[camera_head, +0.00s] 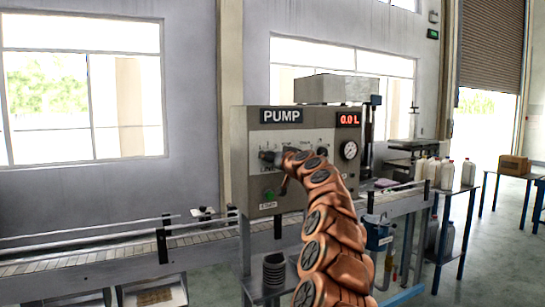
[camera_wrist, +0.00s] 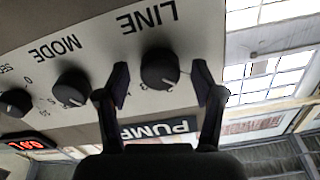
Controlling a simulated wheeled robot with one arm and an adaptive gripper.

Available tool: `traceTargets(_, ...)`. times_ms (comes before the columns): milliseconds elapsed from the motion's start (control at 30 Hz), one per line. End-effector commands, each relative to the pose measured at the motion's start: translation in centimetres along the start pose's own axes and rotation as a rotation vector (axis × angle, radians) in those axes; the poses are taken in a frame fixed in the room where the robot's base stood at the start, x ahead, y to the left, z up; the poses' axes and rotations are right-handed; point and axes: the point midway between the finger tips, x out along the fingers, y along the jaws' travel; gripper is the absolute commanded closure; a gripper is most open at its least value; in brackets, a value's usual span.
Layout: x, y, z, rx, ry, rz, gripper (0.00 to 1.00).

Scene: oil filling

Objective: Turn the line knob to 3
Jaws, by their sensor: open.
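The wrist view shows the panel upside down. There the black LINE knob (camera_wrist: 160,69) sits between the two fingers of my gripper (camera_wrist: 164,84). The fingers are open, one on each side of the knob, with a gap visible at each side. The knob's white pointer mark is toward the lower right in that view. The number it points to is not readable. In the head view my arm hides the knob.
The MODE knob (camera_wrist: 71,87) is beside the LINE knob, close to the left finger, with another knob (camera_wrist: 16,102) further left. A green button (camera_head: 269,195) is low on the panel. A conveyor (camera_head: 90,256) runs left; white bottles (camera_head: 447,174) stand on a table at right.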

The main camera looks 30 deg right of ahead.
Motion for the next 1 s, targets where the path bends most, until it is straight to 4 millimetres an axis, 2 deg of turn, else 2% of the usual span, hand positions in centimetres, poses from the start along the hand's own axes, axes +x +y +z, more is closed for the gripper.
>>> traceTargets(367, 0.2, -0.05, 0.03, 0.001, -0.001, -0.001, 0.32)
traceTargets(900, 0.2, -0.03, 0.06, 0.001, -0.001, -0.001, 0.86)
traceTargets(1000, 0.2, -0.03, 0.05, 0.001, -0.001, -0.001, 0.92)
